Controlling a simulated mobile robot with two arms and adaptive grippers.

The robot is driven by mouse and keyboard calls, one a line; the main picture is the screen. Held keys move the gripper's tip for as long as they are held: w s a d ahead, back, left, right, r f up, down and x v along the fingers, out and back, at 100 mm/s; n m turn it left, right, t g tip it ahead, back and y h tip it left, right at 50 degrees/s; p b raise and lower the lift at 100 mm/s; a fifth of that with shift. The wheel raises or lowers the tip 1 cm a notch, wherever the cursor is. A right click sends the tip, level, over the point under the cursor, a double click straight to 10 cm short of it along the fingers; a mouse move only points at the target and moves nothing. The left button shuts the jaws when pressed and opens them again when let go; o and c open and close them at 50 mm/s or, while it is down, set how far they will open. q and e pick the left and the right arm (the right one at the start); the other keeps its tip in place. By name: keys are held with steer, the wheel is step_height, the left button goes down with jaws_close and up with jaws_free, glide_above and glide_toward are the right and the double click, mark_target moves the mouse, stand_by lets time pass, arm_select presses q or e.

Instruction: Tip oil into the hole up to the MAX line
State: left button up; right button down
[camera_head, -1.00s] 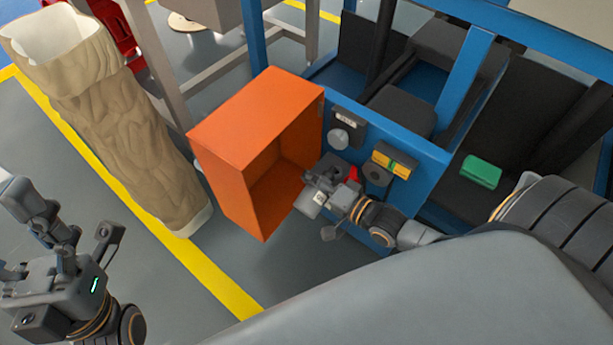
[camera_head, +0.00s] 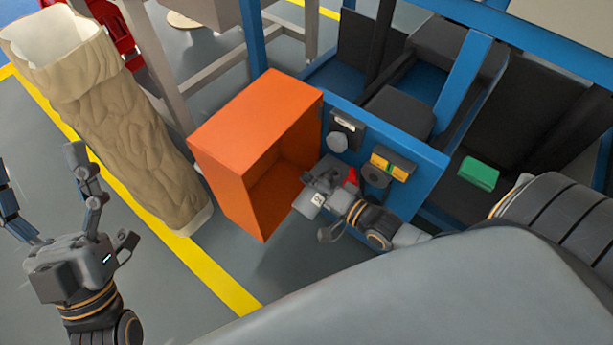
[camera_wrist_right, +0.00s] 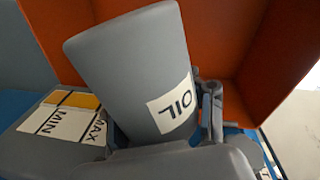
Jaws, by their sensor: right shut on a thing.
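My right gripper (camera_head: 318,178) is shut on a grey container marked OIL (camera_wrist_right: 135,65). In the right wrist view the container is tilted, with its wide end up and left. A grey housing with MIN and MAX marks (camera_wrist_right: 68,122) and a yellow strip lies left of it. I cannot tell which opening is the hole, nor see any oil flow. My left gripper (camera_head: 38,172) is open and empty, far left.
An open orange box (camera_head: 245,125) stands left of the right gripper. A blue frame (camera_head: 425,180) is behind the panel, with a green block (camera_head: 478,173) farther right. A tall beige sack-like column (camera_head: 130,135) stands near my left gripper.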

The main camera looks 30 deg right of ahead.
mark_target(304, 193)
steer(key=shift+s+a+r+p, duration=0.25)
steer(key=shift+a+p, duration=0.15)
steer(key=shift+a, duration=0.2)
steer(key=shift+s+a+r+p, duration=0.25)
steer(key=shift+a+p, duration=0.1)
steer(key=shift+a, duration=0.25)
steer(key=shift+s+a+r+p, duration=0.25)
steer(key=shift+a+p, duration=0.15)
steer(key=shift+a, duration=0.2)
arm_select(q)
steer(key=w+f+g+y, duration=0.3)
steer(key=w+f+g, duration=0.2)
steer(key=f+g, duration=0.3)
steer(key=shift+w+f, duration=0.4)
steer(key=shift+f, duration=1.15)
arm_select(e)
steer(key=shift+s+a, duration=0.25)
steer(key=shift+a, duration=0.3)
arm_select(q)
steer(key=shift+p, duration=0.3)
